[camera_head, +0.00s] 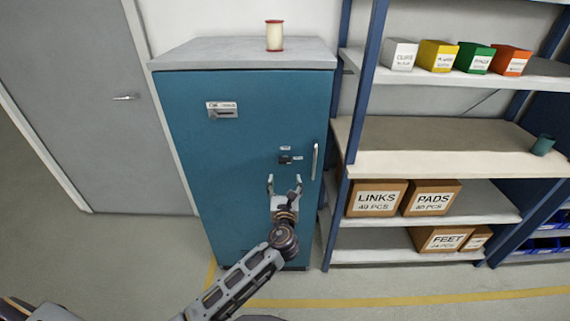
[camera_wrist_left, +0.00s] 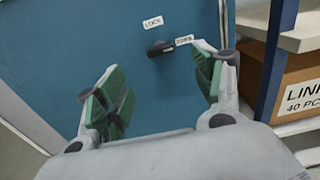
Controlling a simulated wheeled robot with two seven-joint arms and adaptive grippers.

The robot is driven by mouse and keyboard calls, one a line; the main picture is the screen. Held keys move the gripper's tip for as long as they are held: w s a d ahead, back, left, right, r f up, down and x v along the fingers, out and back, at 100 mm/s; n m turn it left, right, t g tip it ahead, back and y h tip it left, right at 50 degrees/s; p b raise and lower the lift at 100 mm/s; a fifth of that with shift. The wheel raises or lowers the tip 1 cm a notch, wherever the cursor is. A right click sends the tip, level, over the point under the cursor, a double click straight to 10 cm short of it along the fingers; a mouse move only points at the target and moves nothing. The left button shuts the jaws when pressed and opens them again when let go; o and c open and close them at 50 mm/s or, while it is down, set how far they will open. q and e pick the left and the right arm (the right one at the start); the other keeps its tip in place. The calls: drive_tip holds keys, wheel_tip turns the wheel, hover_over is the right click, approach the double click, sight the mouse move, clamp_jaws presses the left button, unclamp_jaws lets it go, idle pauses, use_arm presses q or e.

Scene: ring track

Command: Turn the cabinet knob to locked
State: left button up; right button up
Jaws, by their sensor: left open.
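The blue cabinet (camera_head: 240,150) stands against the wall with its door shut. Its small dark knob (camera_head: 286,160) sits right of the door's middle, beside the vertical handle (camera_head: 315,160). In the left wrist view the knob (camera_wrist_left: 160,48) lies sideways, its bar pointing right toward the label "OPEN" (camera_wrist_left: 184,40). The label "LOCK" (camera_wrist_left: 153,22) is above it. My left gripper (camera_head: 285,181) is open and empty, just below the knob in the head view. In the wrist view its green-padded fingers (camera_wrist_left: 160,95) are spread, with the knob beyond them. My right gripper is not in view.
A shelf rack (camera_head: 435,162) with labelled boxes and coloured bins stands close to the cabinet's right side. A spool (camera_head: 274,36) stands on the cabinet top. A grey door (camera_head: 95,100) is at the left. The floor before the cabinet is clear.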

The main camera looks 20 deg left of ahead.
sight(285, 162)
use_arm(q)
drive_tip(key=shift+x, duration=5.75)
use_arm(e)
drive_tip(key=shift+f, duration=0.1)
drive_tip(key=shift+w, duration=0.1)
use_arm(q)
drive_tip(key=c, duration=1)
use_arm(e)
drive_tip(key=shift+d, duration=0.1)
